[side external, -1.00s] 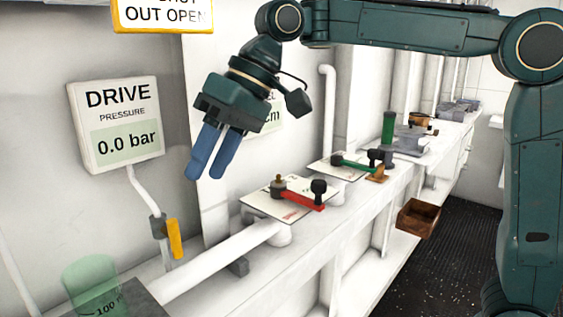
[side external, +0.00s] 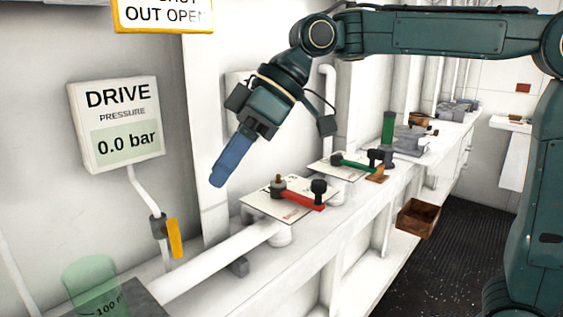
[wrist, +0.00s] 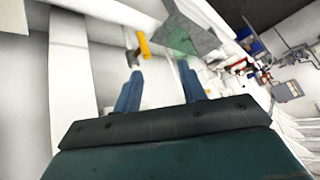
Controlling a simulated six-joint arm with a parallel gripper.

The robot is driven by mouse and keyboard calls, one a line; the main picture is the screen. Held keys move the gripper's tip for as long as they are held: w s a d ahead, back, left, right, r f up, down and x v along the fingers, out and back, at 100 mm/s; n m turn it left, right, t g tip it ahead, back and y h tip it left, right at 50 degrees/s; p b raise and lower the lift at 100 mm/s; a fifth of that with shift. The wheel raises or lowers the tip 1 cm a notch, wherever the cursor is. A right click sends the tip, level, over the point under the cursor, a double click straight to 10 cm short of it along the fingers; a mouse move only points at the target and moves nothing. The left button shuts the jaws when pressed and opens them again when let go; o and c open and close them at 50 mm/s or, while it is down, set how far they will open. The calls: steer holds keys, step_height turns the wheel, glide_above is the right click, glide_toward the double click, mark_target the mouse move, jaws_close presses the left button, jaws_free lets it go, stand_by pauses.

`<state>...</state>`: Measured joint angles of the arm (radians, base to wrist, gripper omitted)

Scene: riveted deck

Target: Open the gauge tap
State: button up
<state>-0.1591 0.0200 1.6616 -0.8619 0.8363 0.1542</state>
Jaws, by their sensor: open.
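The gauge tap's yellow lever (side external: 174,238) hangs down beside a grey valve body (side external: 158,226) on the thin white pipe under the DRIVE pressure gauge (side external: 122,122), which reads 0.0 bar. In the wrist view the yellow lever (wrist: 143,44) shows beyond the fingertips, near the left finger. My gripper (side external: 218,181) is in the air, up and to the right of the tap in the side view, and apart from it. In the wrist view its two blue fingers (wrist: 158,70) are spread with nothing between them.
A red lever (side external: 298,194) and a green lever (side external: 353,163) stand on plates along the white ledge. A thick white pipe (side external: 222,263) runs to a grey block with a translucent green cylinder (side external: 90,282). A brown box (side external: 418,218) sits at the right.

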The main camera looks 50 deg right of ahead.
steer(key=shift+s+d+f+n+t+y, duration=0.2)
steer(key=shift+s+d+n+t, duration=0.25)
steer(key=shift+n, duration=1.1)
steer(key=shift+s+d+f+n+t+y, duration=0.1)
steer(key=shift+s+d+n+t+y, duration=0.3)
steer(key=shift+n, duration=1.1)
steer(key=shift+s+d+f+n+t+y, duration=0.2)
steer(key=shift+s+d+n+t, duration=0.2)
steer(key=shift+n, duration=1.15)
steer(key=shift+s, duration=0.1)
steer(key=s+d+f+m+h, duration=0.4)
steer(key=s+d+f+m, duration=0.1)
steer(key=s+d+m, duration=0.3)
steer(key=s+d+f+m+h, duration=0.4)
steer(key=s+d+f+m, duration=0.2)
steer(key=s+d+m, duration=0.2)
steer(key=d+m, duration=0.2)
steer(key=shift+s+d+m, duration=0.25)
steer(key=shift+s+m, duration=0.1)
steer(key=shift+m, duration=0.05)
